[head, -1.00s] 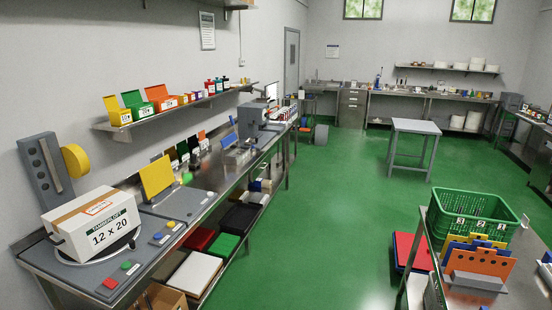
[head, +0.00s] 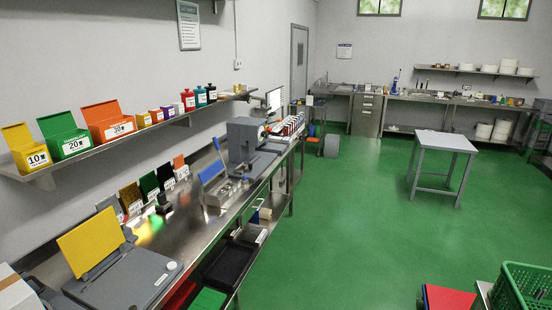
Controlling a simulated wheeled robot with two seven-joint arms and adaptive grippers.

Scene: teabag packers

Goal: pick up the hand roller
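I cannot pick out the hand roller for certain. The far bench (head: 425,97) holds several small items, among them a thin blue upright one (head: 396,80), too small to identify. On the left steel bench (head: 190,240) stand a grey machine (head: 245,143) and a blue-handled device (head: 218,178); neither shows clearly as a hand roller. Neither of my grippers is in view.
The green floor (head: 340,230) is open ahead. A grey table (head: 445,141) stands right of centre. A green crate (head: 525,290) and a red item (head: 448,298) are at the lower right. A wall shelf (head: 150,135) with coloured boxes overhangs the left bench.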

